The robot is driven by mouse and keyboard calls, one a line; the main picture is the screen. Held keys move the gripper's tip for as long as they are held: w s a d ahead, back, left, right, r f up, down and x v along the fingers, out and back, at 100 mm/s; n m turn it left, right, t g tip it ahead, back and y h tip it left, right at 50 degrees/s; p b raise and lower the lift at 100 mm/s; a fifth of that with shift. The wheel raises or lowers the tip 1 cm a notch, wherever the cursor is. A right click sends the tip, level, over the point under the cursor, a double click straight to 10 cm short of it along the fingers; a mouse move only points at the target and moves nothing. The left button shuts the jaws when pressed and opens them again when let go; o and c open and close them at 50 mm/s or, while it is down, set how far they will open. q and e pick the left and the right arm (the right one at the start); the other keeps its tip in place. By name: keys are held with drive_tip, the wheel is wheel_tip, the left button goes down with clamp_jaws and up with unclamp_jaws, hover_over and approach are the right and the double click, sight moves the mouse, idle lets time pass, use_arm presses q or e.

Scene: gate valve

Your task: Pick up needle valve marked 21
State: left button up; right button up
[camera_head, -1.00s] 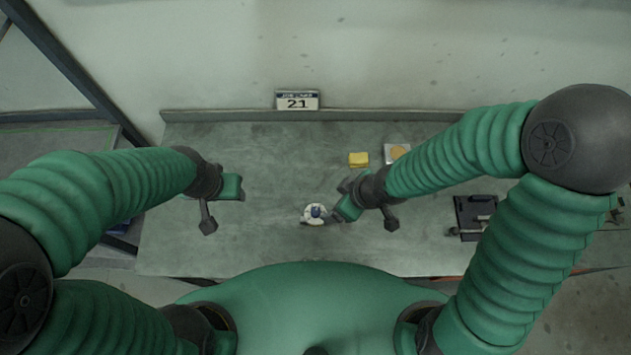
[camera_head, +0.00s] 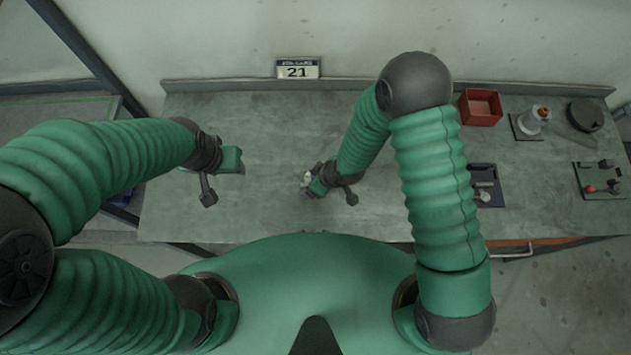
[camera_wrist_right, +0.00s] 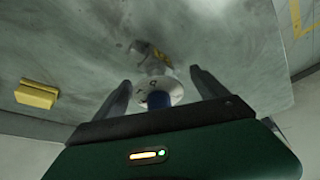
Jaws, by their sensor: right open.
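The needle valve (camera_wrist_right: 160,93) has a round whitish body and a blue part. In the right wrist view it stands between the two spread fingers of my right gripper (camera_wrist_right: 160,77), with a gap on each side. In the head view my right gripper (camera_head: 312,187) is over the bench and hides most of the valve; only a pale bit (camera_head: 306,179) shows. I cannot read a mark on the valve.
The bench (camera_head: 260,115) is clear between my arms. A yellow block (camera_wrist_right: 36,94) lies left in the wrist view. To the right are a red bin (camera_head: 480,107), a dark tray (camera_head: 484,172), a white fitting (camera_head: 533,120), a black round part (camera_head: 585,115) and a green board (camera_head: 598,190).

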drive_tip(key=shift+w+f, duration=0.15)
drive_tip(key=shift+w, duration=0.25)
drive_tip(key=c, duration=0.4)
drive_tip(key=shift+s, duration=0.2)
drive_tip(key=c, duration=1)
drive_tip(key=shift+w, duration=0.15)
clamp_jaws()
drive_tip(key=shift+a, duration=0.1)
